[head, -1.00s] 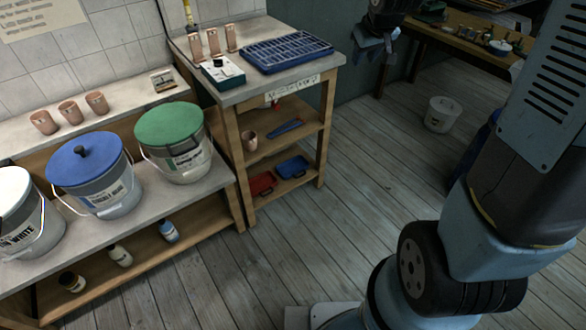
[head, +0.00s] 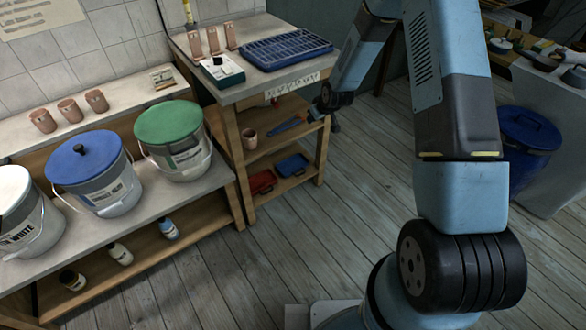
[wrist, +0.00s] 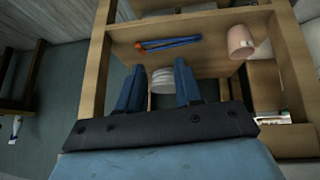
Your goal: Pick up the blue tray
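A small blue tray (head: 293,165) lies on the lowest shelf of the wooden stand, right of a red tray (head: 262,182). I cannot make out the blue tray in the wrist view. My gripper (wrist: 160,66) is open, with its two blue fingers apart and nothing held between them. In the head view my wrist is beside the stand's right side, near the middle shelf and above the blue tray's level; the fingers are hard to see there. A larger blue gridded tray (head: 286,48) sits on the stand's top.
The middle shelf holds a blue and orange tool (wrist: 168,44) and a pinkish cup (wrist: 240,42). Wooden posts (head: 322,150) frame the shelves. Lidded buckets (head: 170,140) stand on the left bench. The floor before the stand is clear.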

